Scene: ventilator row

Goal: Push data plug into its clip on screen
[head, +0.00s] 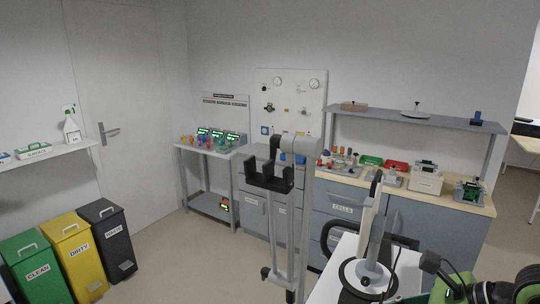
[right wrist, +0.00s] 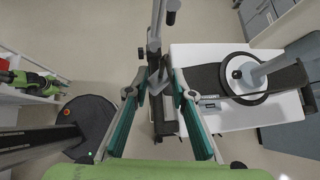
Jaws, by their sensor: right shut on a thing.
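My right gripper (right wrist: 158,95) shows in the right wrist view, its teal fingers on either side of a grey bar-like part (right wrist: 157,78), which it is shut on. I cannot tell whether this part belongs to the pole behind it. In the head view my green right arm comes in at the lower right; its fingertips cannot be made out. My left gripper is not clearly in view. I cannot make out the data plug or its clip. Small screens with green displays (head: 217,136) stand on a side table at the back.
A tall grey stand (head: 298,148) with a black bracket (head: 269,178) rises mid-view. A white cart top (right wrist: 215,55) carries a grey device on a round base (head: 367,276). A workbench (head: 410,186) with several devices lies behind. Bins (head: 71,246) stand left; the floor between is clear.

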